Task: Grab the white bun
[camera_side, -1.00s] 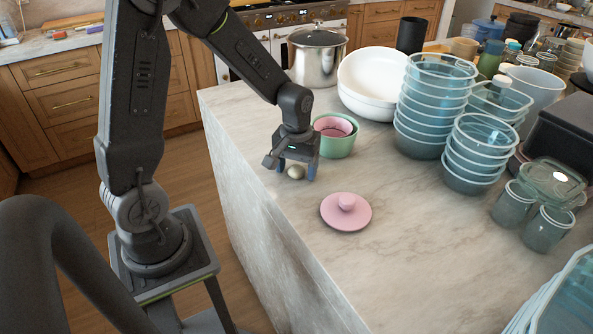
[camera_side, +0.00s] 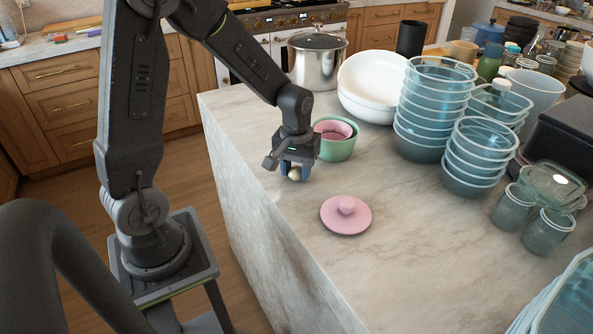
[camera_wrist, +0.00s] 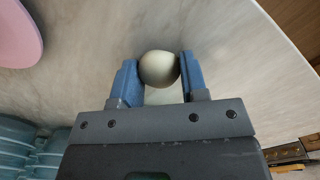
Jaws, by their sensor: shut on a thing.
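The white bun (camera_side: 294,174) is a small round pale thing at the island's left edge in the side view. In the wrist view the bun (camera_wrist: 159,69) sits between the two blue fingertips. My gripper (camera_side: 293,172) points down and is shut on the bun, with a finger on each side of it; the gripper also shows in the wrist view (camera_wrist: 158,79). The bun is at or very near the marble countertop (camera_side: 255,160); I cannot tell whether it touches it.
A pink lid (camera_side: 346,214) lies in front. A green bowl with a pink one inside (camera_side: 336,147) stands close behind the gripper. White bowls (camera_side: 367,88), a steel pot (camera_side: 317,60) and stacked clear containers (camera_side: 422,140) stand farther back and right.

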